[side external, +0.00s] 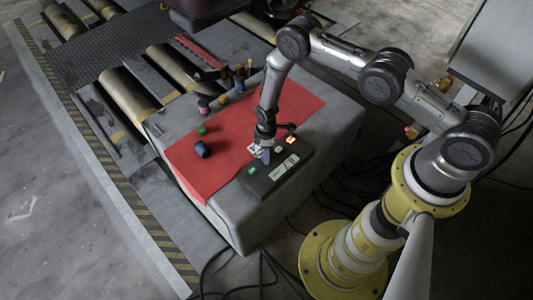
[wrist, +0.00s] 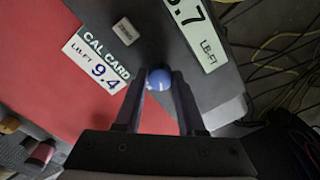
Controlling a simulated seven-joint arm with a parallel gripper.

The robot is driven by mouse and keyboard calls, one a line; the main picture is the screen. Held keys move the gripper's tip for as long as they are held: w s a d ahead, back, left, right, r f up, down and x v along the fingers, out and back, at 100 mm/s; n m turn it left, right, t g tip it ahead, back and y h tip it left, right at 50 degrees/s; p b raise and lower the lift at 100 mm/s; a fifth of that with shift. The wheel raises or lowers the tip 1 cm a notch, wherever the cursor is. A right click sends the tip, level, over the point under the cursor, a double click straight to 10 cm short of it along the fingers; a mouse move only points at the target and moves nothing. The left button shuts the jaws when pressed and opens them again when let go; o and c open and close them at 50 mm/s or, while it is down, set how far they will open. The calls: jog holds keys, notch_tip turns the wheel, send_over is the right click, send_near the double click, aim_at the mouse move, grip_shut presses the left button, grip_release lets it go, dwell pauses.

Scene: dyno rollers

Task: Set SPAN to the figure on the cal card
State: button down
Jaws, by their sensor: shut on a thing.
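My gripper (wrist: 160,88) is shut on a blue knob (wrist: 159,76), with one dark finger on each side of it. The knob has a white pointer mark. In the side view my gripper (side external: 264,147) points down at a dark box (side external: 268,183) and partly hides the blue knob (side external: 265,157). A white cal card (wrist: 96,62) lies left of the knob and reads 9.4 LB-FT. The box's pale display (wrist: 199,32) is cut off by the frame; the visible part ends in .7 LB-FT. I cannot read a SPAN label.
A pale button (wrist: 125,31) sits near the knob, its label unclear. The box also has a green button (side external: 251,170) and an orange one (side external: 290,140). A blue cylinder (side external: 203,149) and a green piece (side external: 202,130) lie on the red mat (side external: 185,165).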

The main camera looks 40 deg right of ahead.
jog(key=shift+m, duration=0.3)
jog(key=m, duration=0.3)
jog(key=shift+s+m, duration=0.1)
jog(key=shift+m, duration=0.2)
jog(key=m, duration=0.3)
jog(key=shift+m, duration=0.3)
jog(key=m, duration=0.6)
jog(key=shift+a+m, duration=0.1)
jog(key=shift+m, duration=0.3)
jog(key=c, duration=0.5)
grip_release()
jog(key=shift+r, duration=0.1)
notch_tip(320, 180, up, 14)
jog(key=shift+s+d, duration=0.15)
jog(key=shift+d, duration=0.05)
